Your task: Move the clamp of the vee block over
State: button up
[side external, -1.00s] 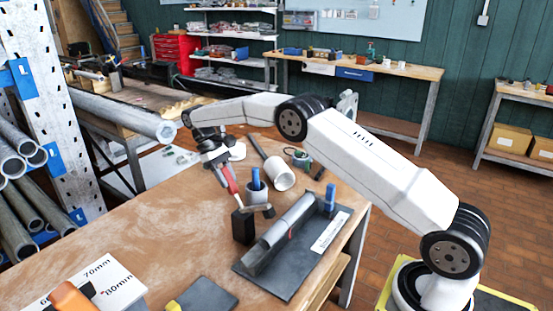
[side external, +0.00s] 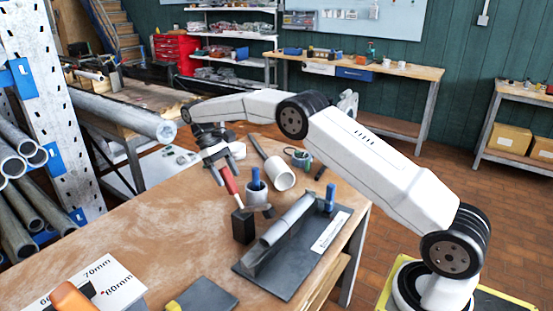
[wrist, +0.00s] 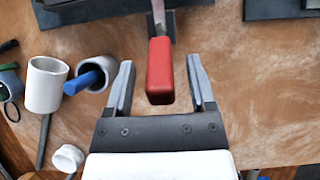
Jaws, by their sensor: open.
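The clamp has a red handle (side external: 229,180) on a metal lever, rising tilted from a black block (side external: 243,226) at the left of the vee block. The vee block (side external: 258,262) stands on a dark base plate with a grey round bar (side external: 289,218) lying along it. My gripper (side external: 223,165) is open at the top of the handle. In the wrist view the red handle (wrist: 160,72) lies between the open fingers of my gripper (wrist: 160,63), with a gap on both sides. The clamp's lower end is partly cut off at the top of that view.
A blue upright piece (side external: 330,197) stands on the base plate. A dark flat pad (side external: 205,294) lies in front; the table's left middle is clear.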

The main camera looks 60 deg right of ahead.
notch_tip(320, 180, up, 2)
jog(key=shift+r, duration=0.1)
jog(key=s+a+r, duration=0.1)
jog(key=s+r, duration=0.8)
jog(key=s, duration=0.5)
jog(key=shift+a+r, duration=0.15)
jog(key=shift+r, duration=0.15)
dwell(0.6)
jog(key=shift+w+d+f+t, duration=0.2)
jog(key=shift+w+f+t, duration=0.9)
jog(key=shift+w+t, duration=0.75)
jog(key=shift+w+d+f+t, duration=0.25)
jog(key=shift+w+f+t, duration=0.8)
jog(key=shift+w+t, duration=0.75)
jog(key=shift+w+d+f+t, duration=0.2)
jog(key=shift+w+f+t, duration=0.9)
jog(key=shift+w+t, duration=0.75)
jog(key=shift+f, duration=0.2)
